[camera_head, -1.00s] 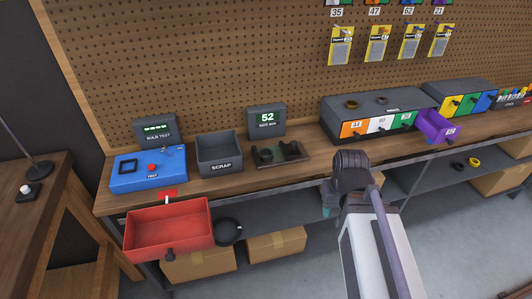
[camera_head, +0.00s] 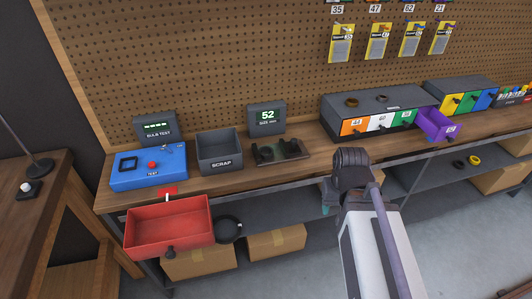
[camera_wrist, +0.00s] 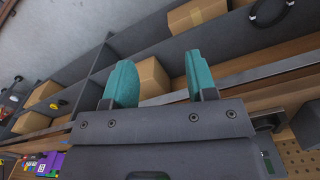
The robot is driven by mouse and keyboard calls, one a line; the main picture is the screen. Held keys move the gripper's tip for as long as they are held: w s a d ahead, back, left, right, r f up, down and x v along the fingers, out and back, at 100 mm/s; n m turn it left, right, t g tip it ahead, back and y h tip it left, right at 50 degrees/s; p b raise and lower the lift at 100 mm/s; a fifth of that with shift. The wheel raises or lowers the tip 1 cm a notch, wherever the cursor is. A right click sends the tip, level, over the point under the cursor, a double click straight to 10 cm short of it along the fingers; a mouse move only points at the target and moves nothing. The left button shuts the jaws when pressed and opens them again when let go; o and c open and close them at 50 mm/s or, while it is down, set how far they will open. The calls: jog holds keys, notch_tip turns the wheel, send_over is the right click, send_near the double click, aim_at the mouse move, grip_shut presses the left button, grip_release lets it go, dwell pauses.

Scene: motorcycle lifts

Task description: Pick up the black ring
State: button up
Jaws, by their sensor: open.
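A large black ring-shaped thing (camera_head: 228,230) sits low, right of the red drawer; a matching black ring (camera_wrist: 272,13) shows at the top right of the wrist view. A smaller black ring (camera_head: 459,165) lies on the lower shelf at the right, beside a yellow ring (camera_head: 474,162). I cannot tell which ring the task names. My gripper (camera_wrist: 161,78) is open, its two teal fingers apart with nothing held between them. In the head view my arm hides most of it; a bit of teal shows at the bench's front edge, between the two black rings.
The bench carries a blue tester (camera_head: 150,168), a grey scrap bin (camera_head: 220,163), a size gauge (camera_head: 283,150) and a drawer cabinet with an open purple drawer (camera_head: 436,125). A red drawer (camera_head: 168,228) juts out in front. Cardboard boxes (camera_head: 276,241) stand under the bench.

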jog(key=o, duration=0.6)
notch_tip(320, 180, up, 10)
jog(key=n+p, duration=1)
jog(key=n, duration=1.1)
send_over(266, 154)
notch_tip(266, 154, down, 11)
jog(key=b, duration=1.1)
jog(key=shift+f, duration=0.2)
jog(key=shift+r, duration=0.2)
jog(key=shift+c, duration=0.2)
jog(key=c, duration=1.1)
